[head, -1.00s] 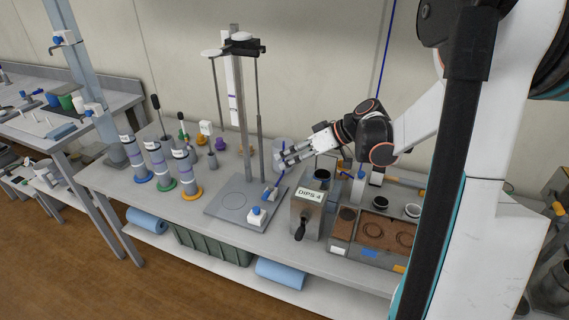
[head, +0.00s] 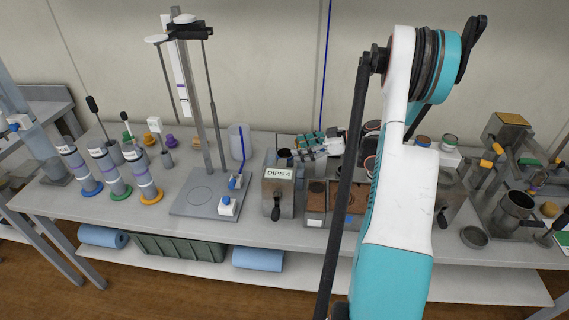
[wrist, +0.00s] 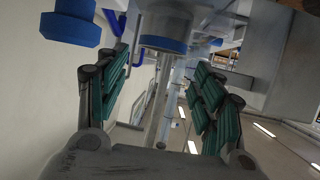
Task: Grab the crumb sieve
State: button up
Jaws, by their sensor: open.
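I cannot single out the crumb sieve with certainty. A metal cylinder pot (head: 515,206) on a stand and a low dark round dish (head: 474,237) stand at the right of the bench in the head view. My gripper (head: 303,147) is behind and above the box labelled DIPS 4 (head: 278,190), pointing left, well away from both. It is open, and its green-padded fingers spread apart in the wrist view (wrist: 160,85). Nothing is visibly held. A cylinder with a blue band (wrist: 163,38) shows beyond the gap between the fingers.
A clear cylinder (head: 240,142) and a tall metal stand (head: 203,125) are left of my gripper. Brown-filled trays (head: 316,195) lie behind my arm. Small round containers (head: 449,140) stand at the back right.

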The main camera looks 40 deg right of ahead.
aim_at(277, 154)
jog(key=b+x, duration=0.1)
jog(key=x, duration=0.3)
jog(key=f+b+x, duration=0.1)
jog(key=x, duration=0.3)
jog(key=shift+s+f+b, duration=0.15)
jog(key=shift+s+b, duration=0.05)
jog(key=shift+b, duration=0.1)
jog(key=c, duration=0.9)
jog(key=shift+d, duration=0.1)
